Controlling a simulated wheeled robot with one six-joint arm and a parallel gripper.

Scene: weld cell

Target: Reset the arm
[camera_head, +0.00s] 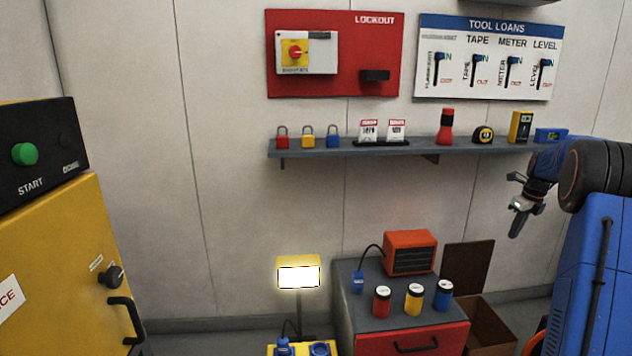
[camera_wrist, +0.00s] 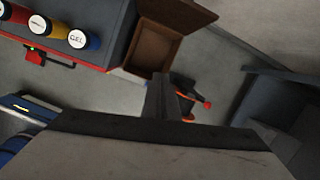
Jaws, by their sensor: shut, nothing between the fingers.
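My gripper (camera_head: 519,212) is at the right of the head view, at the end of my blue and black arm, in the air below the shelf's right end. It is shut and holds nothing. In the wrist view my gripper (camera_wrist: 168,98) shows as a dark shape in the middle, pointing over the floor near an open brown box (camera_wrist: 155,45). It touches nothing that I can see.
A grey shelf (camera_head: 330,149) with padlocks, tags and tools runs along the wall. Below stands a grey and red cabinet (camera_head: 405,338) with several cans and an orange heater (camera_head: 410,252). A lit yellow lamp (camera_head: 298,274) stands left of it. A yellow machine (camera_head: 60,260) fills the left.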

